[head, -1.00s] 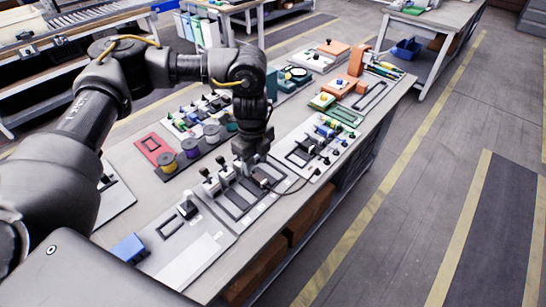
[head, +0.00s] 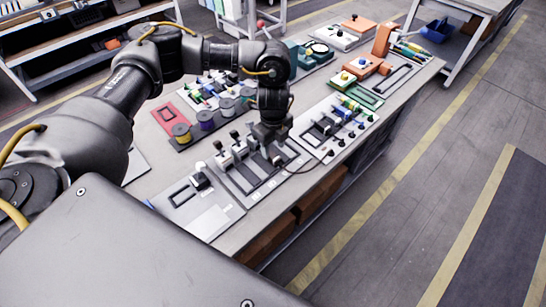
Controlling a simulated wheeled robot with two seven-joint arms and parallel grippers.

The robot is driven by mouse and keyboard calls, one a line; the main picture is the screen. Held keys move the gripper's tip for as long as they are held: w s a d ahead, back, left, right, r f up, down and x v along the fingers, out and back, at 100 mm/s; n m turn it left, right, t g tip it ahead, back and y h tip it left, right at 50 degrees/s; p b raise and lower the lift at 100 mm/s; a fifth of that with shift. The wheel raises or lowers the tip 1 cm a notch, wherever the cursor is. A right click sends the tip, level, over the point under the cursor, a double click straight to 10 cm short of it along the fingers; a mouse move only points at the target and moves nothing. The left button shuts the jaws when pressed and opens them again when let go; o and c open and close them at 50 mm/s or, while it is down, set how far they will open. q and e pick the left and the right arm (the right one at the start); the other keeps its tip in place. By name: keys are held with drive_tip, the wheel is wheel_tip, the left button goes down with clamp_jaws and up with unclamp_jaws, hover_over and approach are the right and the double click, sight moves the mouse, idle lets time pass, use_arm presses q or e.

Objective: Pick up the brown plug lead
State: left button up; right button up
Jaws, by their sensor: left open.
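A thin dark brown lead (head: 300,171) curves over the table's front edge, from just beside my left gripper toward the dark plugs on the board to the right. My left gripper (head: 273,155) points down over the right part of a grey board (head: 247,200) with dark rectangular outlines, close to the near end of the lead. It is open. Its fingertips are small and partly hidden by the wrist, so I cannot tell whether the lead's plug is between them. My right gripper is not in view.
Upright plugs (head: 224,160) stand on the grey board left of the gripper. Spools (head: 206,120) sit behind it. A white board (head: 337,127) with colored parts lies to the right. A grey panel (head: 196,203) lies at the left front. The floor in front is clear.

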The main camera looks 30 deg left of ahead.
sight(275, 157)
use_arm(q)
wheel_tip(275, 157, down, 4)
drive_tip(key=shift+w+d+r+p, duration=0.1)
drive_tip(key=shift+w+d+p, duration=0.05)
drive_tip(key=shift+p, duration=0.4)
drive_tip(key=shift+f, duration=0.5)
drive_tip(key=shift+c, duration=0.9)
drive_tip(key=c, duration=0.8)
drive_tip(key=shift+c, duration=0.2)
drive_tip(key=shift+r, duration=0.1)
